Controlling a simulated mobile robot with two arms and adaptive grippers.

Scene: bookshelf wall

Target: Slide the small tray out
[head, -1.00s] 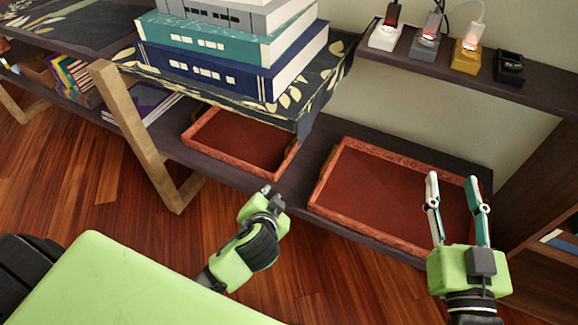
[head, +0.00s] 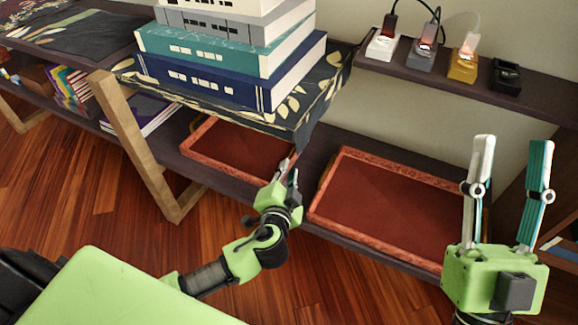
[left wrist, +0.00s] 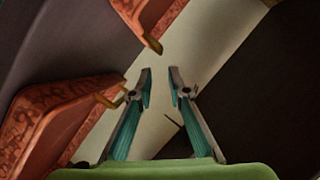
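The small tray (head: 240,150), red-brown with a carved orange rim, lies on the lower shelf, partly hidden under the cloth-covered upper shelf. My left gripper (head: 288,168) is at its right front corner, in front of part of its right rim. In the left wrist view my left gripper (left wrist: 160,75) is open, with nothing between its fingertips. Two carved tray edges with gold-coloured handles show there, one at the left (left wrist: 45,115) and one at the top (left wrist: 150,22); I cannot tell which belongs to the small tray. My right gripper (head: 512,140) is open and empty at the right.
A larger red-brown tray (head: 385,205) lies on the lower shelf to the right, near my left gripper. Several stacked books (head: 205,75) stand on the patterned cloth (head: 300,105) above the small tray. A wooden leg (head: 135,145) stands left of it. Chargers (head: 421,52) sit on the upper right shelf.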

